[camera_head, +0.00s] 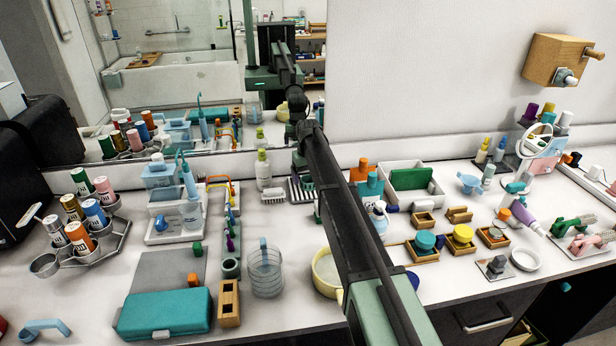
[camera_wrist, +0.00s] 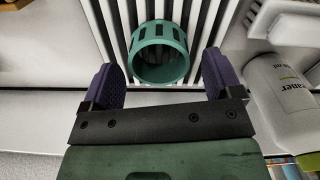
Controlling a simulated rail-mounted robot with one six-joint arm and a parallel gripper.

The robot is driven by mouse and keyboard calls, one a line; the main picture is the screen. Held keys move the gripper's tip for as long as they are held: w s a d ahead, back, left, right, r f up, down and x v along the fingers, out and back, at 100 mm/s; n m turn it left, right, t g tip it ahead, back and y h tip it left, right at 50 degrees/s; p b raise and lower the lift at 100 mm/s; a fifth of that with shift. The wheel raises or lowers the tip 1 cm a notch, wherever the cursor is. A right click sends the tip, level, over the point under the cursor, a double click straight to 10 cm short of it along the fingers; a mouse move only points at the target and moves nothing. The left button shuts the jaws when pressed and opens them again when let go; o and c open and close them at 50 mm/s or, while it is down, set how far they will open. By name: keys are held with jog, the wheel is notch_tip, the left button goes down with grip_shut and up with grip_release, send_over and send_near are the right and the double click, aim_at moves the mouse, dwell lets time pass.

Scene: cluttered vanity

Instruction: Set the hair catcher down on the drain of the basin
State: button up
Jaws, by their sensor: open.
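A teal ring-shaped piece with slots around its wall, which looks like the hair catcher (camera_wrist: 160,52), stands on a white slatted rack (camera_wrist: 101,24) in the wrist view. My gripper (camera_wrist: 162,72) is open, with one purple-padded finger on each side of the ring and nothing clasped. In the head view the striped rack (camera_head: 294,190) shows at the back of the counter, partly behind my arm; I cannot make out the ring there. A yellow-rimmed round bowl (camera_head: 325,287), possibly the basin, stands at the front middle, partly hidden by my arm. I cannot see a drain in it.
A white bottle (camera_wrist: 285,95) stands close beside the rack. A clear ribbed cup (camera_head: 266,276) stands left of the yellow bowl. A brush (camera_head: 273,196) lies left of the rack. Orange and teal bottles (camera_head: 369,187) and a white tray (camera_head: 403,182) are to the right.

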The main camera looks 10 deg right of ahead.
notch_tip(320, 180, up, 10)
jog(key=f+p, duration=0.1)
jog(key=p, duration=0.7)
jog(key=s+m, duration=0.2)
jog(key=s, duration=4)
jog(key=shift+s, duration=0.15)
jog(key=shift+d+r, duration=0.1)
